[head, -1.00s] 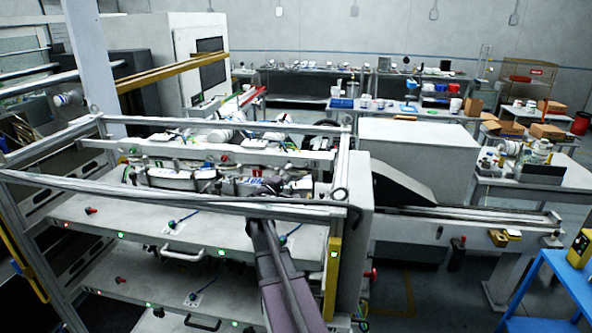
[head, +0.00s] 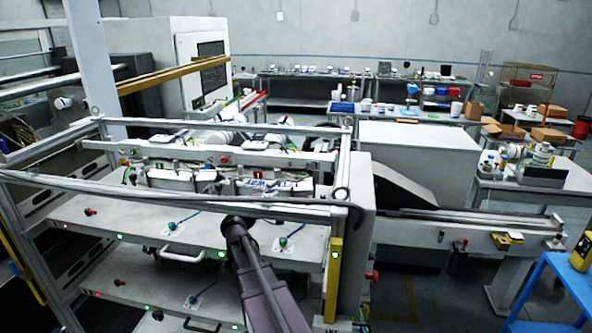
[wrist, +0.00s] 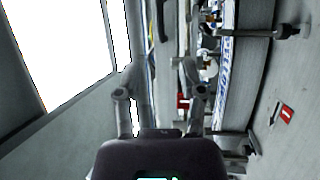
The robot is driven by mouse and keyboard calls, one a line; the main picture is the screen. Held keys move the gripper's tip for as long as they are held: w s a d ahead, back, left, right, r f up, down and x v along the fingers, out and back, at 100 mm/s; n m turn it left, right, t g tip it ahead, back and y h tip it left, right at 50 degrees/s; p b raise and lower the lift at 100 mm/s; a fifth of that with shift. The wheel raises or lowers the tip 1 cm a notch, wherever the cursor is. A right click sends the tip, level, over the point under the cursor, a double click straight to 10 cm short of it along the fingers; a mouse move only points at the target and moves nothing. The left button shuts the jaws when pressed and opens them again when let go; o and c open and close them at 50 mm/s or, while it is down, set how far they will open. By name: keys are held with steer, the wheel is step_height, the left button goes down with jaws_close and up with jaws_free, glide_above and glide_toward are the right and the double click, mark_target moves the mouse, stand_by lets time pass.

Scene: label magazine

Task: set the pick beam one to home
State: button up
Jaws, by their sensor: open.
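The label magazine's long grey beam (head: 230,155) runs across the upper frame in the head view. A red-marked fitting (head: 225,159) sits on it. I cannot tell for certain which part is pick beam one. In the wrist view, a red tag with a white mark (wrist: 287,114) is on a grey plate at right, and another red piece (wrist: 183,103) shows between the fingers. My gripper (wrist: 160,95) is open, its two fingers apart, with nothing clearly held. In the head view my arm ends in front of the magazine, and its fingers are hidden.
Label stacks with blue lettering (head: 275,184) lie below the beam; one also shows in the wrist view (wrist: 232,65). A front rail (head: 200,198) crosses above the upper shelf (head: 130,228). A yellow post (head: 333,270) stands right of my arm.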

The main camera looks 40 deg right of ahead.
mark_target(296, 169)
steer(key=p+x, duration=0.2)
steer(key=x, duration=1.1)
steer(key=shift+d, duration=0.15)
jaws_close()
